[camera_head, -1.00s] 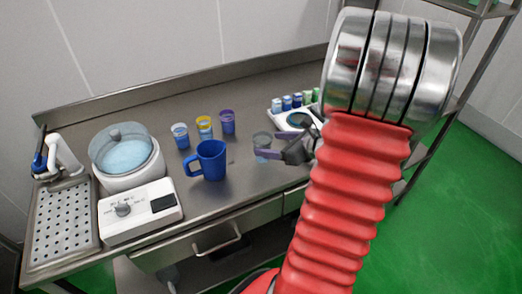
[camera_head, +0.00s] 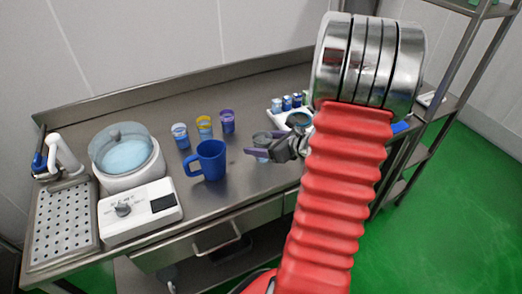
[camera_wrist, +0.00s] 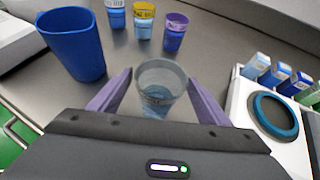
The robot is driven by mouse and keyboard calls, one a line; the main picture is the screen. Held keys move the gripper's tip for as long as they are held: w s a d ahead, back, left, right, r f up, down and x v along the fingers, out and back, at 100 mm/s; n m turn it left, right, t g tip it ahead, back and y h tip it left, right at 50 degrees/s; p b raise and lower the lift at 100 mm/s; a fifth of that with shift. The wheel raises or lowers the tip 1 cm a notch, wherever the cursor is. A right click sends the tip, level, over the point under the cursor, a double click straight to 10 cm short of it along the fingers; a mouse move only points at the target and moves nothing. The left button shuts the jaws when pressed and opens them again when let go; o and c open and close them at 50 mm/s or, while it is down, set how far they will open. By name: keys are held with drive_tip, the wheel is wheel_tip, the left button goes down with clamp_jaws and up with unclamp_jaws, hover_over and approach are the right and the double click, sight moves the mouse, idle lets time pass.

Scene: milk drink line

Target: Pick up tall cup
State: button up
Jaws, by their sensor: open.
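A clear greyish tall cup (camera_head: 262,139) with bluish contents stands on the steel counter. In the wrist view the tall cup (camera_wrist: 160,86) is upright between the two purple fingers of my gripper (camera_wrist: 158,77). A gap shows between the cup and each finger near the tips. In the head view my open gripper (camera_head: 258,148) is at the cup and covers part of it. The cup's lower part is hidden behind the gripper body in the wrist view.
A blue mug (camera_head: 211,160) stands left of the cup. Small blue-labelled (camera_head: 180,135), yellow-rimmed (camera_head: 204,126) and purple (camera_head: 228,121) cups stand behind. A white machine (camera_head: 160,205) is at far left.

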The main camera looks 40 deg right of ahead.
drive_tip(key=shift+c, duration=0.7)
drive_tip(key=c, duration=1)
drive_tip(key=shift+r, duration=0.2)
drive_tip(key=shift+c, duration=0.2)
wheel_tip(320, 180, up, 10)
drive_tip(key=shift+f, duration=0.25)
drive_tip(key=shift+a, duration=0.1)
idle(0.7)
